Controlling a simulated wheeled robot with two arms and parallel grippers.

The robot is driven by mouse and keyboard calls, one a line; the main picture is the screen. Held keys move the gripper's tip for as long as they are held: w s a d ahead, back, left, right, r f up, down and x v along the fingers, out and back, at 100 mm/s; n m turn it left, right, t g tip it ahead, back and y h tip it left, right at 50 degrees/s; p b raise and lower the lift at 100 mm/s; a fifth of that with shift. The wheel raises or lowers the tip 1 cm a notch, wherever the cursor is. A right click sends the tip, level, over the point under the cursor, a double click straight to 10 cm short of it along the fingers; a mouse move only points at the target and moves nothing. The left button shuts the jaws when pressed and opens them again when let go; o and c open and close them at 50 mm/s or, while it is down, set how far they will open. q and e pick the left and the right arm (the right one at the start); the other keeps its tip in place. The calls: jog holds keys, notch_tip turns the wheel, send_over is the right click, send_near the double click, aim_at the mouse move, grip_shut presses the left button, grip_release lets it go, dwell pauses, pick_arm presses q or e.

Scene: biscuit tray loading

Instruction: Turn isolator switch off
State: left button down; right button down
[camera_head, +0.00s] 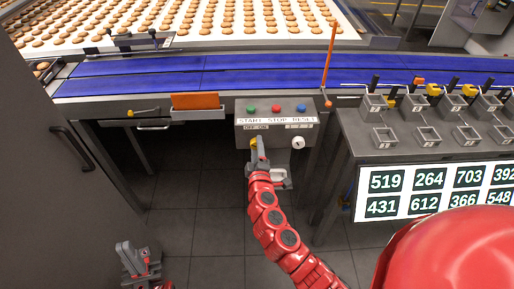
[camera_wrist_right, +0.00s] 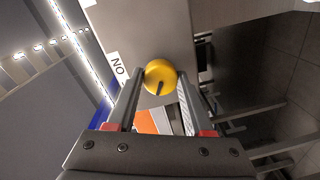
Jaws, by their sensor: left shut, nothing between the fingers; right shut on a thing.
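The isolator switch is a round yellow knob (camera_head: 253,143) low on the left of the grey control box (camera_head: 243,129), under an OFF-ON label. In the right wrist view the knob (camera_wrist_right: 160,72) shows a dark pointer mark, with part of its label (camera_wrist_right: 118,66) beside it. My right gripper (camera_head: 258,150) is at the box, its fingers on either side of the knob and shut on it. The right gripper hides part of the knob in the head view. My left gripper (camera_head: 138,261) is shut and empty, low over the floor at the lower left.
Green (camera_head: 251,109), red (camera_head: 276,109) and blue (camera_head: 301,109) buttons sit on top of the box, with a white key-like knob (camera_head: 298,142) to the right. A blue conveyor (camera_head: 200,75) runs behind. Numbered bins (camera_head: 383,137) stand right; a grey cabinet (camera_head: 60,190) stands left.

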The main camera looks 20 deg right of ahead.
jog(key=n, duration=0.5)
jog(key=shift+f+h+p, duration=0.1)
jog(key=shift+h+p, duration=0.2)
jog(key=shift+n, duration=0.3)
jog(key=shift+c, duration=1.5)
grip_release()
jog(key=shift+s, duration=0.1)
jog(key=b+v, duration=0.3)
jog(key=v, duration=1.4)
jog(key=shift+r, duration=0.2)
jog(key=shift+s+a, duration=0.1)
